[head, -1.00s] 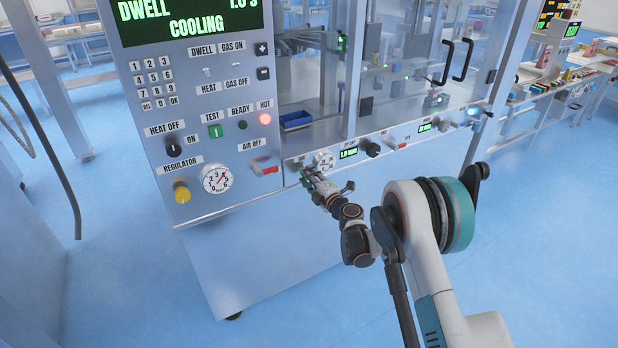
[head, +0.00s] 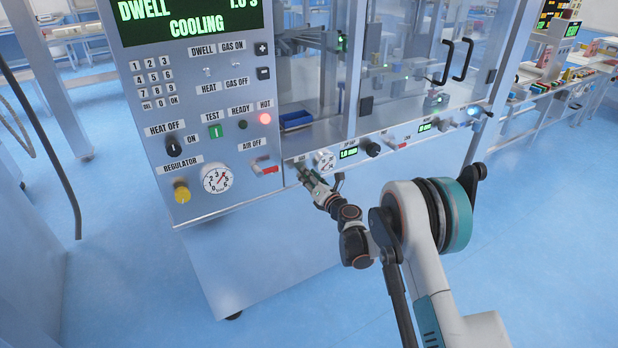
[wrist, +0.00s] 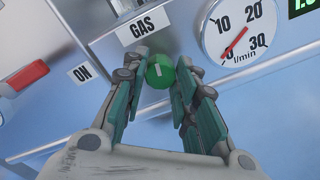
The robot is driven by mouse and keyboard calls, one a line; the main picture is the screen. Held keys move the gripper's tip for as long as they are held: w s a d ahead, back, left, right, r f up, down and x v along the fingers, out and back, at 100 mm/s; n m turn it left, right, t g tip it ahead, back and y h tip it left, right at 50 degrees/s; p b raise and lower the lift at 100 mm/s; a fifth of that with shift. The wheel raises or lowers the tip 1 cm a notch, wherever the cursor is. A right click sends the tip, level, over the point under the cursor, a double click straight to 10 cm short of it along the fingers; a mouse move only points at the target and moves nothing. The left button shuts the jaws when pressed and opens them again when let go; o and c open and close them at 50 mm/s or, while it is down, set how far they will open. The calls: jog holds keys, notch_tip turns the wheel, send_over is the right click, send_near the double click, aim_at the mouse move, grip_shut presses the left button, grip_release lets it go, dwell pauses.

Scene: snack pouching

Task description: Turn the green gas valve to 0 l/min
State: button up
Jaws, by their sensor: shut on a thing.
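The green gas valve (wrist: 160,72) is a round knob with a white mark, under the GAS label (wrist: 142,27) in the wrist view. My gripper (wrist: 162,64) is shut on it, one finger on each side. In the head view my gripper (head: 305,174) is at the panel's lower edge and hides the valve. The round l/min gauge (wrist: 240,30) stands right of the valve, marked 0 to 30. Its red needle lies with one end beside the 0. The gauge also shows in the head view (head: 325,161).
A red switch (wrist: 24,74) sits left of the valve by an ON label. A green display (head: 348,153) and a black knob (head: 373,149) are right of the gauge. The yellow regulator knob (head: 182,193) is far left. The floor in front is clear.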

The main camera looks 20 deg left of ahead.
jog(key=shift+s+f+n, duration=0.1)
jog(key=shift+f+n, duration=0.05)
jog(key=shift+n, duration=0.95)
jog(key=o, duration=1.1)
jog(key=v, duration=1.2)
